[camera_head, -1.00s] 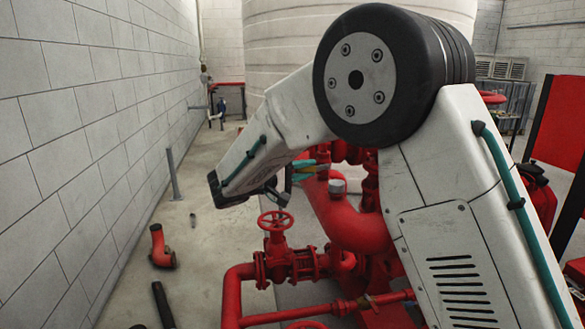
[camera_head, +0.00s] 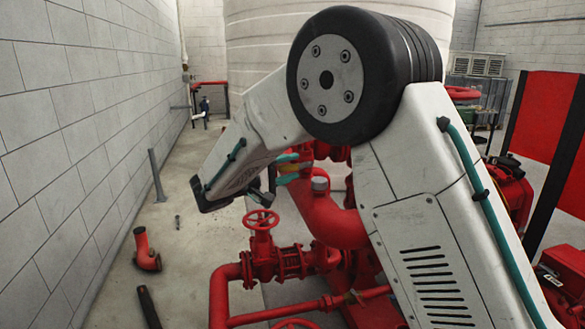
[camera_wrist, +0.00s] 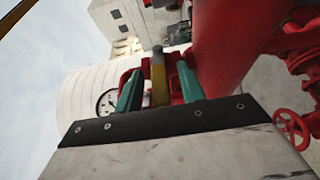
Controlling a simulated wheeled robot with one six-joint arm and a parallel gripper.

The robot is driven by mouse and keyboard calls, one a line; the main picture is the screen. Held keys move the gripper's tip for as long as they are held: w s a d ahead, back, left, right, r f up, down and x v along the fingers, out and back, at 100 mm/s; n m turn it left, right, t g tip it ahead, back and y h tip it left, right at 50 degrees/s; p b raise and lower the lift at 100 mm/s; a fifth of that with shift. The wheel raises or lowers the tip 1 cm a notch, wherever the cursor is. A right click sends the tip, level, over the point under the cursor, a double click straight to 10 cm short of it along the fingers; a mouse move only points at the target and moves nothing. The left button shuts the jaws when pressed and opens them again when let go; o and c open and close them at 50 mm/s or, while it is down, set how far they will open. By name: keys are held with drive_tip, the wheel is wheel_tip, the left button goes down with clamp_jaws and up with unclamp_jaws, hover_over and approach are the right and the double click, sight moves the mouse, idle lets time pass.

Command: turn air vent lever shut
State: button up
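The air vent lever, a yellow-brown bar, stands upright between my fingers in the wrist view (camera_wrist: 159,80). My gripper (camera_wrist: 158,82) has two teal fingers, one on each side of the lever, with gaps visible on both sides. It is open, and I see no clear contact. In the head view my gripper (camera_head: 289,168) reaches the red pipework near the top of a thick red pipe (camera_head: 335,222). My arm hides part of it there, and the lever's base is hidden behind red parts in the wrist view.
A red handwheel valve (camera_head: 261,221) stands in front, below my forearm. A large white tank (camera_head: 260,40) rises behind. A grey block wall (camera_head: 60,130) runs along the left. A round gauge (camera_wrist: 108,101) shows in the wrist view.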

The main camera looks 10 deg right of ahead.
drive_tip(key=v, duration=0.7)
drive_tip(key=shift+a, duration=0.25)
drive_tip(key=shift+r, duration=0.1)
